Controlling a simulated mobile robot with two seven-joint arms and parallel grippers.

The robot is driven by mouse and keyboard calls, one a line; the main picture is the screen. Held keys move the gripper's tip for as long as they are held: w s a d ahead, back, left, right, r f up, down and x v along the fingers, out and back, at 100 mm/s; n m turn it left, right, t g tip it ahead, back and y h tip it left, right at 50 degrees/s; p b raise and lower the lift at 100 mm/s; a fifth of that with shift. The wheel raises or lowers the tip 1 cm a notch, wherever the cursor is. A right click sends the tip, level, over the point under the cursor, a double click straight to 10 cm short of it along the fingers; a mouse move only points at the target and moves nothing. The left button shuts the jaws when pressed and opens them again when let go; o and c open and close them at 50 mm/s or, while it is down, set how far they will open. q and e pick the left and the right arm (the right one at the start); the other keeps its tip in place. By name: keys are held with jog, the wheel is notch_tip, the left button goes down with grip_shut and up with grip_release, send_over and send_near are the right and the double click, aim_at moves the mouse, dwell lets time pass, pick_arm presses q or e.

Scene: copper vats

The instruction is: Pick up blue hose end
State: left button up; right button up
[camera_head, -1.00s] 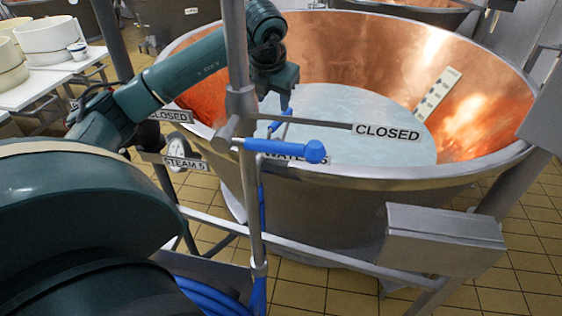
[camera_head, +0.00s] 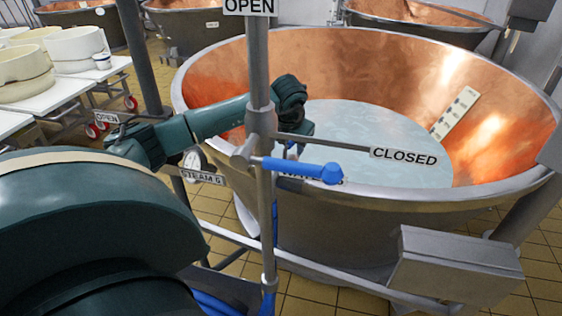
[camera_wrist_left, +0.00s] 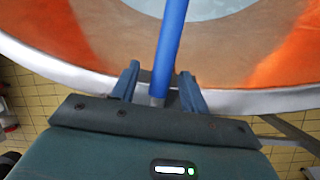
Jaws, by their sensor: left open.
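The blue hose end (camera_wrist_left: 168,45) shows in the left wrist view as a blue tube with a grey metal tip, lying between the two fingers of my left gripper (camera_wrist_left: 158,82). The fingers are open, one on each side of it; I cannot tell whether either touches it. In the head view, my left gripper (camera_head: 293,143) is over the near rim of the copper vat, behind the grey post. Only a small blue piece shows there, and the rest is hidden by the post and valve. My right gripper is not in view.
The copper vat (camera_head: 370,65) holds pale liquid. A grey post (camera_head: 258,85) with a blue-handled valve (camera_head: 305,168) and a CLOSED sign (camera_head: 403,157) stands in front of it. A grey box (camera_head: 455,265) sits at the near right. White tables (camera_head: 75,92) stand at left.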

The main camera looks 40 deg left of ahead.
pick_arm(q)
jog(key=shift+w+a+f, duration=0.1)
jog(key=shift+w+f, duration=0.05)
jog(key=shift+f, duration=0.2)
jog(key=shift+c, duration=0.3)
jog(key=shift+r, duration=0.15)
grip_shut()
